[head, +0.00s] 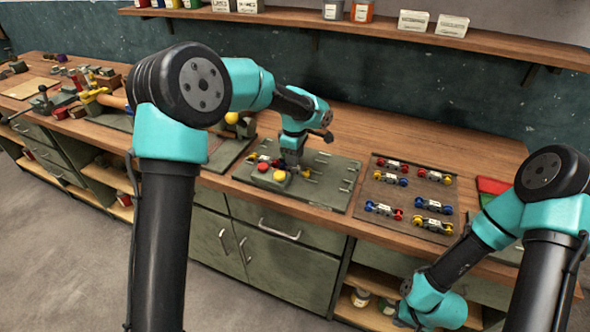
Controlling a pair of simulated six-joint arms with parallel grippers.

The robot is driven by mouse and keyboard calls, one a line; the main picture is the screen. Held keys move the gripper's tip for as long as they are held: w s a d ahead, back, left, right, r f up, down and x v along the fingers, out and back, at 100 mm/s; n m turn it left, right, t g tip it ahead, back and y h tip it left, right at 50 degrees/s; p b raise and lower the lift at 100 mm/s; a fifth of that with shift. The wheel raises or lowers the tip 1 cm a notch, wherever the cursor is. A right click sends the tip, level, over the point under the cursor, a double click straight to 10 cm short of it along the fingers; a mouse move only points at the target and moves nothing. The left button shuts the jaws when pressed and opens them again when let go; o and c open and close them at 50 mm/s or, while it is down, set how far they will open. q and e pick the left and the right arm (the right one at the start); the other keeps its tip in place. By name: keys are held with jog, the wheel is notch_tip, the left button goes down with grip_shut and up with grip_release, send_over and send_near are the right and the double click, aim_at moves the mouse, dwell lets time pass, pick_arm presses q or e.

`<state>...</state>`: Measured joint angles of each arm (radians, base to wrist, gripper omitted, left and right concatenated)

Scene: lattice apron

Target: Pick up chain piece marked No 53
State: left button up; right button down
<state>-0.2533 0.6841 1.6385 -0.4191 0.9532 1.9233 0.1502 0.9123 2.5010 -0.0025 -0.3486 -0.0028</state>
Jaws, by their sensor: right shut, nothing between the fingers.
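Several chain pieces with white labels and red, blue or yellow ends lie on a brown mat (406,191). A blue-and-red one (383,209) and a yellow one (433,224) lie at its near side. The label numbers are too small to read, so I cannot tell which is No 53. My left gripper (291,167) points down over a green plate (330,185), beside small coloured parts (262,159). Its fingertips are too small and partly hidden to show whether they are open or hold something. My right arm's wrist is low at the bottom edge, and its fingers are out of frame.
A box with red and yellow buttons (270,176) stands at the plate's near left. A red-and-green object (491,190) lies right of the mat. Tools and parts crowd the bench's left end. A shelf (480,38) with small boxes runs above. Bare bench lies behind the mat.

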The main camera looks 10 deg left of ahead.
aim_at(295, 169)
pick_arm(q)
jog(key=shift+f, duration=1.95)
jog(key=shift+c, duration=0.4)
jog(key=c, duration=0.6)
